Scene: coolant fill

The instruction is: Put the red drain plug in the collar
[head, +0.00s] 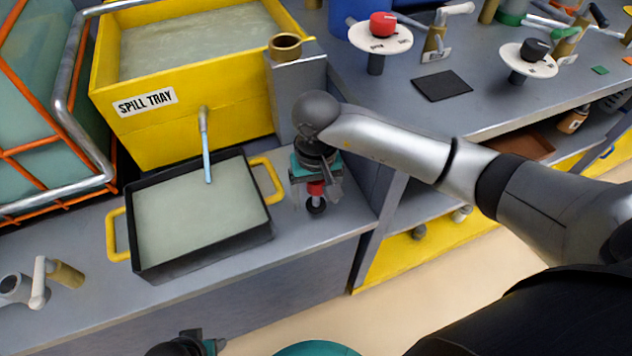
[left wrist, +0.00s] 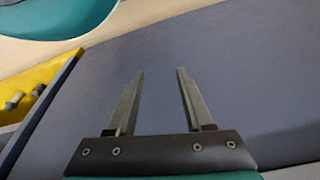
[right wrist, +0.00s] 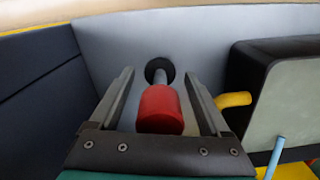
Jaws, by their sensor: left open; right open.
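The red drain plug (head: 316,188) stands on the bench right of the black pan, below my right gripper (head: 317,192). In the right wrist view the plug's red grip (right wrist: 160,110) lies between the two open fingers, with gaps on both sides; a grey stem and black disc end (right wrist: 160,70) show beyond. A brass ring (head: 285,46) on a grey block beside the yellow spill tray may be the collar. My left gripper (left wrist: 160,85) is open and empty over a plain grey surface; part of its arm shows at the bottom of the head view.
The black pan (head: 202,267) with yellow handles holds pale liquid, and a blue-white stream falls into it from the spout (head: 203,120) of the spill tray (head: 185,145). The grey block (head: 297,95) stands close behind my right gripper. The bench's front edge is near.

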